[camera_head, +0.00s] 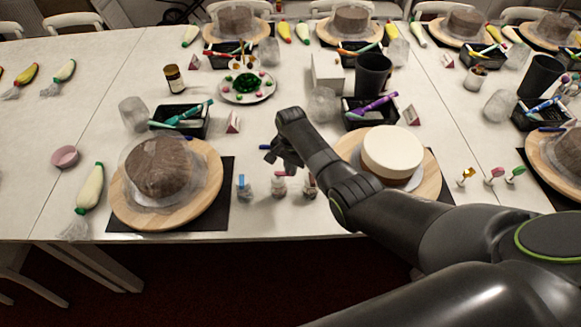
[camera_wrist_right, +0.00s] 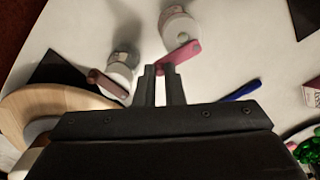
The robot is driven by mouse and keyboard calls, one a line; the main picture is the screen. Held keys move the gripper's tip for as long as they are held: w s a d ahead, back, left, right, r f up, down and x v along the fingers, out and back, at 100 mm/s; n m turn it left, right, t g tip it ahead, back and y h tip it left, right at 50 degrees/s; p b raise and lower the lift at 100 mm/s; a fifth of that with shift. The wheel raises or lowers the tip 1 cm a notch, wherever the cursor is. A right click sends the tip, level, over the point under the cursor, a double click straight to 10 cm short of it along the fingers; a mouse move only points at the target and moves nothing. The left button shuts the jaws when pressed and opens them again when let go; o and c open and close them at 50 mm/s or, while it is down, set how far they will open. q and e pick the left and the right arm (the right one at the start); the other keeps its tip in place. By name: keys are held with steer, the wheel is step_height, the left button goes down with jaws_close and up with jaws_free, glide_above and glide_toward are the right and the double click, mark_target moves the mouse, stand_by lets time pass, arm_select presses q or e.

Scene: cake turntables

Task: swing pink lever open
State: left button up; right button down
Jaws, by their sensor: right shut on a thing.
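The pink lever (camera_wrist_right: 184,52) sits on top of a small white bottle (camera_wrist_right: 177,27) in the wrist view. Its near end is between the fingertips of my right gripper (camera_wrist_right: 163,72), which is shut on it. In the head view my right gripper (camera_head: 283,163) points down just above a row of small bottles, among them the middle bottle (camera_head: 279,188). My left gripper is not in view.
A bottle with a brown lever (camera_wrist_right: 107,84) stands close beside the gripper. A blue stick (camera_wrist_right: 241,90) lies on the other side. A white cake (camera_head: 393,151) on a wooden turntable (camera_head: 430,183) is beside my right arm. A brown covered cake (camera_head: 158,168) stands left.

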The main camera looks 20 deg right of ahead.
steer(key=shift+w+d+n+b, duration=0.1)
steer(key=shift+w+n+b, duration=0.25)
steer(key=shift+n, duration=0.8)
steer(key=shift+w+n+b, duration=0.2)
steer(key=shift+w+n, duration=0.35)
steer(key=shift+n, duration=0.55)
steer(key=shift+w+d+n+b, duration=0.1)
steer(key=shift+w+n+b, duration=0.25)
steer(key=shift+n, duration=0.8)
steer(key=shift+w, duration=0.15)
steer(key=c, duration=1.5)
jaws_free()
step_height(320, 180, up, 18)
steer(key=shift+f, duration=0.25)
